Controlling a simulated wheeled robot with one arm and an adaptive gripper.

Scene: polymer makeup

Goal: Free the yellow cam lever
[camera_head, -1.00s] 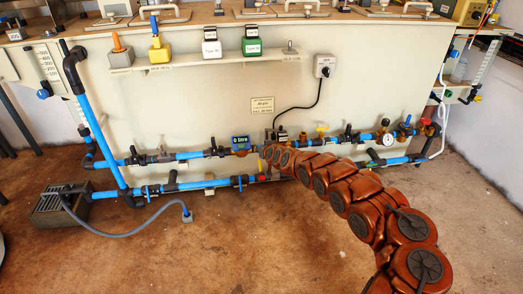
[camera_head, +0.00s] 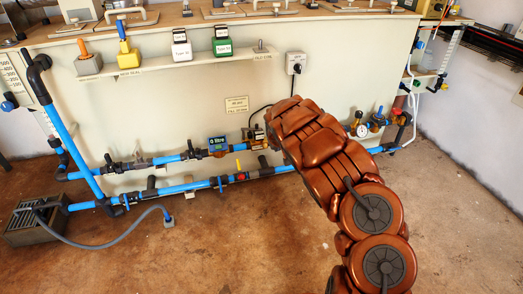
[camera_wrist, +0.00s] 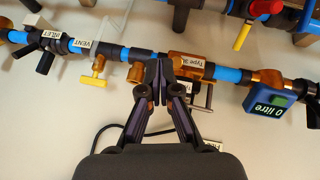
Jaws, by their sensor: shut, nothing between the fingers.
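A small yellow lever (camera_wrist: 98,76) sits on the blue pipe by the VENT label in the wrist view. Another yellow handle (camera_wrist: 243,34) shows on the pipe at the upper right, and it shows as a yellow handle (camera_head: 238,164) in the head view. I cannot tell which is the cam lever. My gripper (camera_wrist: 157,66) is shut and empty, its tips in front of the brass body (camera_wrist: 190,62) with a "Type" label and beside a brass fitting (camera_wrist: 137,86). Contact cannot be told. In the head view my arm hides the gripper.
A blue meter reading "0 litre" (camera_wrist: 268,109) is on the same pipe. A dark cable (camera_wrist: 105,126) hangs from a wall socket (camera_head: 296,63). Cartridges, including a green one (camera_head: 222,42), stand on the wall shelf (camera_head: 150,70).

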